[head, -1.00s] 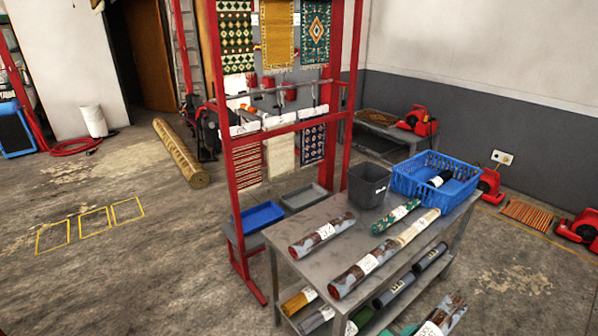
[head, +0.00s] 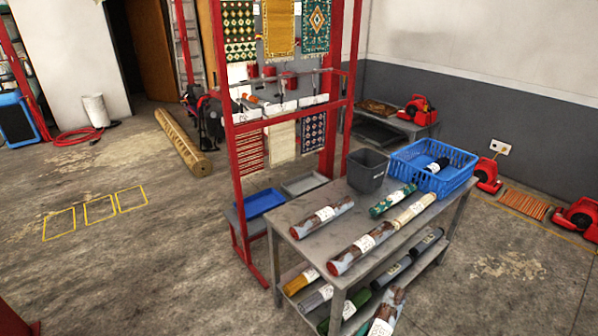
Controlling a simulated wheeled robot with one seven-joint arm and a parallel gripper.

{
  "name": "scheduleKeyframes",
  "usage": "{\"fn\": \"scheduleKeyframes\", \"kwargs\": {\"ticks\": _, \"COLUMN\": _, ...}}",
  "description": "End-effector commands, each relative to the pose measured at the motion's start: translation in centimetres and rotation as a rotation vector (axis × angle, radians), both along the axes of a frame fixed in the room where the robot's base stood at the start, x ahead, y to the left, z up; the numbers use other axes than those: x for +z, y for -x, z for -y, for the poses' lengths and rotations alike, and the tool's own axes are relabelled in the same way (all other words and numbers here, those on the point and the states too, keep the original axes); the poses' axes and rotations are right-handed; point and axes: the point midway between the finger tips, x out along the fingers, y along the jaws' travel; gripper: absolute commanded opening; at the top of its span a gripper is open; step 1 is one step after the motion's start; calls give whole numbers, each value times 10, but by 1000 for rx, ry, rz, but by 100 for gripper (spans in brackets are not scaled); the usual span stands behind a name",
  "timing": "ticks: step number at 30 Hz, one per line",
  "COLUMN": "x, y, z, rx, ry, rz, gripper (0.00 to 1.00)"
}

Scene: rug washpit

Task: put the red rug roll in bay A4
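Two rug rolls with red ends and patterned red-brown and grey sides lie on the grey metal table: one at the left (head: 322,217) and one near the front edge (head: 348,259). A similar patterned roll (head: 385,312) shows at the bottom edge, partly cut off; I cannot tell what it rests on. Which one the task means is not clear. Three yellow outlined rectangles (head: 100,209) are empty on the floor at the left. No A4 label is readable. My gripper is not in view.
The table (head: 300,248) also holds a green roll (head: 392,200), a cream roll (head: 415,208), a dark bin (head: 367,172) and a blue basket (head: 402,165). Several rolls lie on its lower shelf. A red rack (head: 243,190) stands behind. The left floor is largely clear.

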Motion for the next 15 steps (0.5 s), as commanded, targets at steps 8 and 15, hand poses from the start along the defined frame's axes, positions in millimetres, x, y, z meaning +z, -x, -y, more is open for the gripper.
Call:
{"fn": "scheduleKeyframes", "kwargs": {"ticks": 8, "x": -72, "y": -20, "z": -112, "rx": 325, "ry": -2, "rz": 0, "gripper": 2}}
{"fn": "scheduleKeyframes", "kwargs": {"ticks": 15, "x": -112, "y": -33, "z": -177, "rx": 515, "ry": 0, "rz": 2, "gripper": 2}}
